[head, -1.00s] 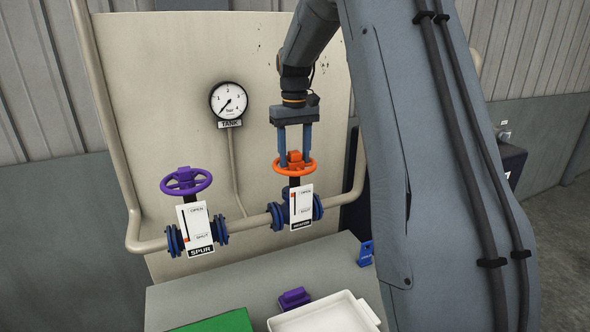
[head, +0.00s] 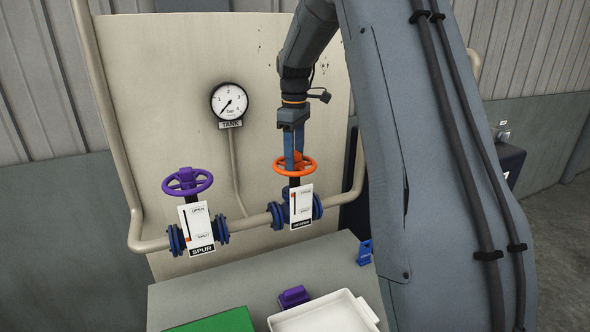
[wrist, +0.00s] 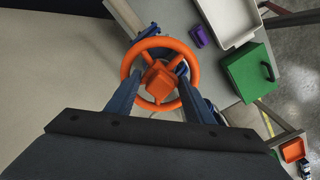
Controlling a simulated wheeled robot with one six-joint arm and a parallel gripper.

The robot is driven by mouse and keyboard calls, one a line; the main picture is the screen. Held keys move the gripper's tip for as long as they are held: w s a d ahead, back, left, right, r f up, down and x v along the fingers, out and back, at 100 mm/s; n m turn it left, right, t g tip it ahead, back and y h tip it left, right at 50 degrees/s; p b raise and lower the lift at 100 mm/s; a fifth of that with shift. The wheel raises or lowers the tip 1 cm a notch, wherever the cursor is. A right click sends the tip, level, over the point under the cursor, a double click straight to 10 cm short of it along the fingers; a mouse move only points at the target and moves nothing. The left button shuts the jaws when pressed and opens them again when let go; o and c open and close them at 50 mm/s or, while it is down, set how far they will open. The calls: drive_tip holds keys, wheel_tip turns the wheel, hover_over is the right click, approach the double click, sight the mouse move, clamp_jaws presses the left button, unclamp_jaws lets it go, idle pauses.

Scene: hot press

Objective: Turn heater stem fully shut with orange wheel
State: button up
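The orange wheel (head: 279,171) sits on top of the heater valve at the right of the pipe. Its rim, spokes and square hub show in the wrist view (wrist: 160,80). My gripper (head: 294,167) points straight down over it. Its two blue fingers reach the wheel on opposite sides of the hub, apart from each other; they look open, with no clear contact on the hub. The heater plate (head: 301,208) below has an OPEN mark above and a SHUT mark below, with a red marker whose exact position is too small to read.
A purple wheel (head: 187,190) tops the spur valve to the left, with its plate (head: 198,229). A tank gauge (head: 229,101) hangs above. A white tray (head: 368,312), purple block (head: 293,296), green box (head: 222,321) and blue item (head: 365,252) are on the bench below.

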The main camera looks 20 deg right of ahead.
drive_tip(key=n, duration=0.4)
drive_tip(key=shift+n, duration=2.6)
drive_tip(key=c, duration=0.9)
drive_tip(key=m, duration=0.6)
drive_tip(key=shift+c, duration=0.2)
drive_tip(key=m, duration=1.2)
drive_tip(key=shift+m, duration=1.1)
